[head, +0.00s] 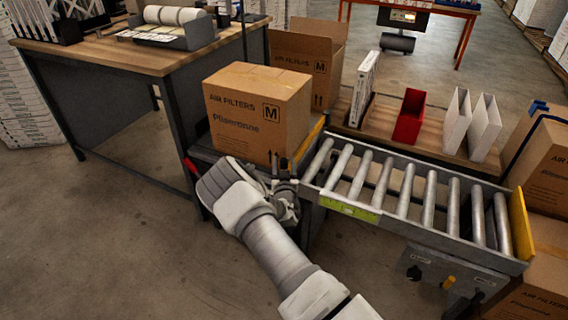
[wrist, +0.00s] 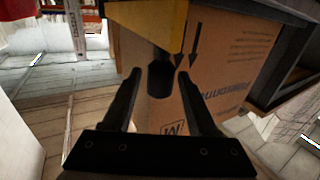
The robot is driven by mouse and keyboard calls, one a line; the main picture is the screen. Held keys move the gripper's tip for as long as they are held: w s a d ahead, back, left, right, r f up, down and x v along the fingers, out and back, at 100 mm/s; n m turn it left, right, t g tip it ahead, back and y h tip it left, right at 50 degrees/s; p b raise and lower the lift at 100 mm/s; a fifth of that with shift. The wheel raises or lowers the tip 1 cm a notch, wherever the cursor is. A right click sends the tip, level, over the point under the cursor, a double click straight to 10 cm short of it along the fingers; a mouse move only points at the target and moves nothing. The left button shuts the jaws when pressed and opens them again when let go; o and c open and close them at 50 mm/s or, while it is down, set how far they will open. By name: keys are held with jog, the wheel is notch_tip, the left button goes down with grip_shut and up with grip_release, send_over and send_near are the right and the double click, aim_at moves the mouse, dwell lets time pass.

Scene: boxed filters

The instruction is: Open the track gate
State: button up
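A yellow gate plate (head: 309,137) stands at the left end of the roller track (head: 405,190), beside a cardboard filter box (head: 257,105). In the wrist view the yellow plate (wrist: 145,27) is at the top, with a dark cylindrical knob (wrist: 160,80) below it. My gripper (wrist: 160,74) is open, with one finger on each side of the knob. I cannot tell whether either finger touches it. In the head view my gripper (head: 284,185) is low in front of the box, partly hidden by my own wrist. The box (wrist: 200,75) also fills the wrist view behind the knob.
Another yellow plate (head: 520,224) closes the track's right end. A wooden table (head: 120,50) stands at the left. Behind the track, a shelf holds a red bin (head: 410,115) and white filters (head: 470,122). More boxes (head: 543,165) stand at the right. The floor in front is clear.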

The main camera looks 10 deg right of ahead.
grip_shut()
dwell(1.2)
